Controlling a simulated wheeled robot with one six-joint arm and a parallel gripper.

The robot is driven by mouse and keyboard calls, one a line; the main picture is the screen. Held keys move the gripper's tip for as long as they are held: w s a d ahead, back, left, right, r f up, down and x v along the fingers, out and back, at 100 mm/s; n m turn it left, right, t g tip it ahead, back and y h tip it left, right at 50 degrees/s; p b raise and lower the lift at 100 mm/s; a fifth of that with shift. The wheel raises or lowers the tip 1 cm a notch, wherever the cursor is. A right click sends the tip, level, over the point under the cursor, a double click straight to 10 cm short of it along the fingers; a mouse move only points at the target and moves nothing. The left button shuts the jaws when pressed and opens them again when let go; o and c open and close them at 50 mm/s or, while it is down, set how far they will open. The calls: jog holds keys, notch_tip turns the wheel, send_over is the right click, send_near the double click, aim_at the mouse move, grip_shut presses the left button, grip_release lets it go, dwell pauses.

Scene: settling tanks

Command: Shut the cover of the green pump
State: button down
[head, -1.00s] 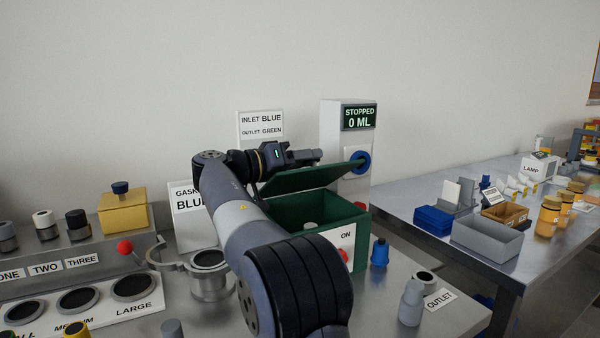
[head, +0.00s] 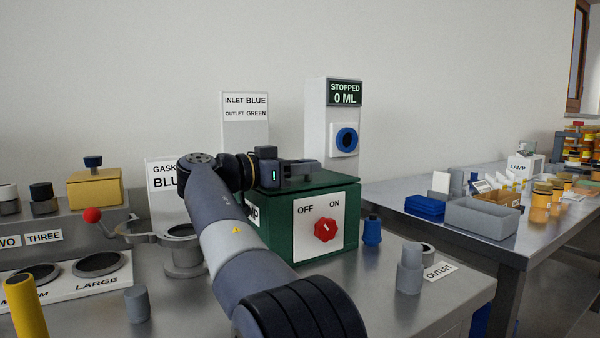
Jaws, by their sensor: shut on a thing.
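The green pump (head: 281,238) is a box on the steel bench, with a white OFF/ON panel and a red knob (head: 327,230) on its front. Its green cover (head: 335,182) lies flat over the top of the box, with no gap that I can see. My gripper (head: 316,168) is low over the cover, its fingers pointing right, shut on the cover. The exact place of the grip is too small to make out. My arm hides the left part of the pump.
A blue plug (head: 372,231) and a grey fitting (head: 409,270) stand right of the pump, by the OUTLET label (head: 439,271). Behind stands a white post with a "STOPPED 0 ML" display (head: 345,93). A grey clamp ring (head: 183,232) is at left.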

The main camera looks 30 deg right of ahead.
jog(key=shift+f, duration=0.35)
jog(key=c, duration=0.9)
grip_release()
jog(key=shift+c, duration=0.2)
jog(key=shift+r, duration=0.2)
notch_tip(320, 180, up, 10)
jog(key=p, duration=0.5)
jog(key=shift+f, duration=0.15)
jog(key=shift+f, duration=0.15)
notch_tip(320, 180, down, 10)
jog(key=b, duration=0.5)
jog(key=shift+b, duration=0.35)
jog(key=shift+r+p, duration=0.35)
jog(key=shift+p, duration=0.05)
